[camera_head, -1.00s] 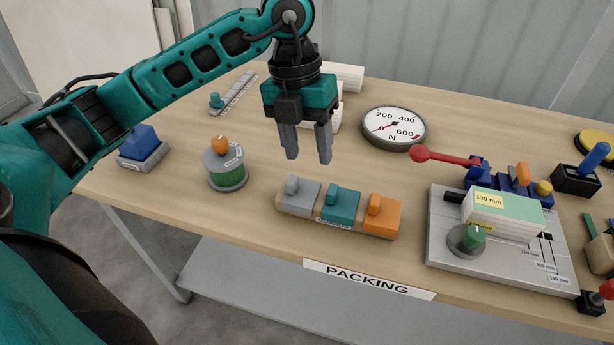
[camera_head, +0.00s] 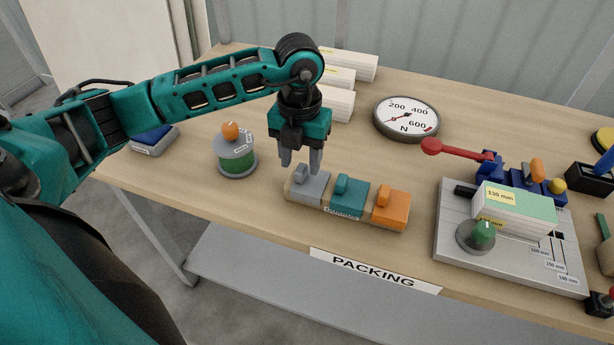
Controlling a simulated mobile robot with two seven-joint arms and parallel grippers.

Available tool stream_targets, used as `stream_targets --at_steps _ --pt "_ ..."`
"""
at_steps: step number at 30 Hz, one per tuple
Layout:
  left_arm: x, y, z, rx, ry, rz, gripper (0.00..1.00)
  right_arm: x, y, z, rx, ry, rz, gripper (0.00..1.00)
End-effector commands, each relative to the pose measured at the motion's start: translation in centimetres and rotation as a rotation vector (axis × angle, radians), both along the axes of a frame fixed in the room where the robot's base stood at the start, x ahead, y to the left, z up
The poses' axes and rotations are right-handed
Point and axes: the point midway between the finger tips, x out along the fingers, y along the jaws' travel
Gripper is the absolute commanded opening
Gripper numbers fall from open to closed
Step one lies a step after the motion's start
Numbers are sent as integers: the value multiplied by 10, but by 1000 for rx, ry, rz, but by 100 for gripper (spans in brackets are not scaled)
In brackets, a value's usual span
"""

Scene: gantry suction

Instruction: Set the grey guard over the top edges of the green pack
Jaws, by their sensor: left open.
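The grey guard (camera_head: 309,190) sits in the left place of a wooden rack, with its small grey knob standing up. My left gripper (camera_head: 301,167) is open and points down just above and behind the grey guard. Its fingers hang close to the knob, and I cannot tell whether they touch it. The green pack (camera_head: 520,202), white with a green top and a yellow "130 mm" label, lies on the metal fixture plate (camera_head: 455,254) at the right. My right gripper is not in view.
A teal guard (camera_head: 348,197) and an orange guard (camera_head: 390,208) share the rack with the grey one. A round gauge (camera_head: 407,118) stands behind. A red-handled lever (camera_head: 455,150) reaches over behind the pack. A green spool (camera_head: 236,156) stands left. The table between rack and plate is clear.

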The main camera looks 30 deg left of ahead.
Motion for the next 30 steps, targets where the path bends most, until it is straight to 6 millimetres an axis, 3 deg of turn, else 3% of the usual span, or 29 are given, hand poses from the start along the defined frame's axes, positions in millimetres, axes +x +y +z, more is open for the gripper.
stream_targets --at_steps 4,11,26,30 --pt "-1 -1 -14 0 1 -2 49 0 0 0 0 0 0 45" --pt "0 -1 -15 -1 0 -3 49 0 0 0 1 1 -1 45" --pt "0 -1 -15 -1 0 -2 2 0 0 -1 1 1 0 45" --pt "0 -1 -15 -1 0 -2 0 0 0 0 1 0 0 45"
